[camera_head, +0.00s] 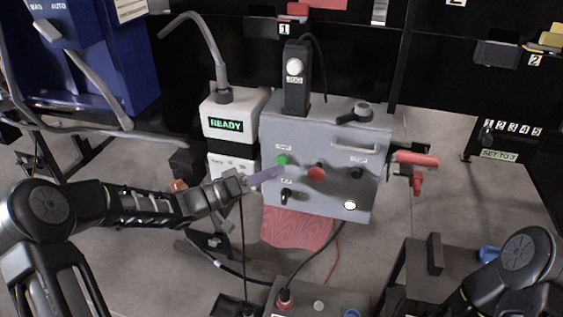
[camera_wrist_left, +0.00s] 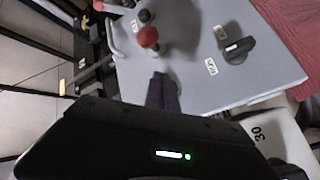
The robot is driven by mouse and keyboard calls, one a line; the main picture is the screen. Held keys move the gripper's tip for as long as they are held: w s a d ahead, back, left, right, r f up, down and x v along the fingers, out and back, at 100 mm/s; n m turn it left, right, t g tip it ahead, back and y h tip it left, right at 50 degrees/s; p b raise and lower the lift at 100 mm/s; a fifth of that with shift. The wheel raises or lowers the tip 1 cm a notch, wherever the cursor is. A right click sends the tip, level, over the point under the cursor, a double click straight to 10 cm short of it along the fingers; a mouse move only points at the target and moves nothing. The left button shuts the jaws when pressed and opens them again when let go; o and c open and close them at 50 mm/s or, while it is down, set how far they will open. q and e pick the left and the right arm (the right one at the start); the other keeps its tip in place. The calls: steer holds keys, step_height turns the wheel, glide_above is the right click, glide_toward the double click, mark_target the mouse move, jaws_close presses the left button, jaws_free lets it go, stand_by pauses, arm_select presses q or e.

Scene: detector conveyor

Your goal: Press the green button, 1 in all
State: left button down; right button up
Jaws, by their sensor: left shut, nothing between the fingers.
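The green button (camera_head: 283,160) is on the upper left of the grey control box's (camera_head: 330,195) front face in the head view. My left gripper (camera_head: 278,172) is shut and empty, its purple fingers pointing at the panel just below and left of the button. Whether the tips touch the panel I cannot tell. In the left wrist view the shut fingers (camera_wrist_left: 162,90) point at the grey panel (camera_wrist_left: 195,60); the green button is mostly hidden by them. Part of my right arm shows at lower right, but its gripper is not seen.
A red button (camera_head: 316,173) sits right of the green one, with a black knob (camera_head: 286,195) below. A white unit with a READY display (camera_head: 226,125) stands left of the box. A red handle (camera_head: 416,159) sticks out at right.

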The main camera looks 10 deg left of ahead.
arm_select(q)
steer(key=shift+w, duration=0.45)
